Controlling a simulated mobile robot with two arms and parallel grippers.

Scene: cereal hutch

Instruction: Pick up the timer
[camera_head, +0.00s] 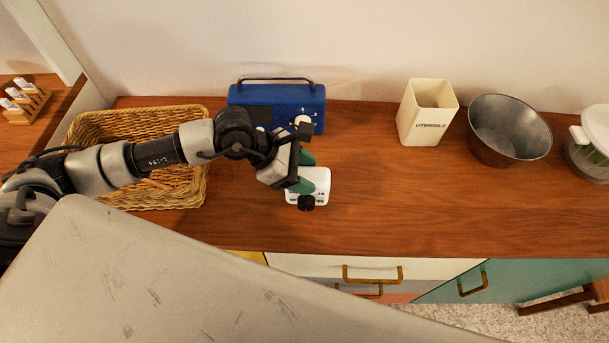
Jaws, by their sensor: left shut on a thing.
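The timer (318,184) is a small white block with a dark knob at its front. It is on or just above the wooden counter, in front of the blue radio; I cannot tell whether it touches the wood. My left gripper (305,172) reaches it from the left, with green-padded fingers shut on it. The fingers hide part of the timer's left and back side. My right gripper is not in view.
A wicker basket (192,189) stands left on the counter (400,205). The blue radio (290,97) is behind the timer. A cream utensils holder (427,112), a metal bowl (509,128) and a white-lidded container (592,140) stand to the right. The counter's middle right is clear.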

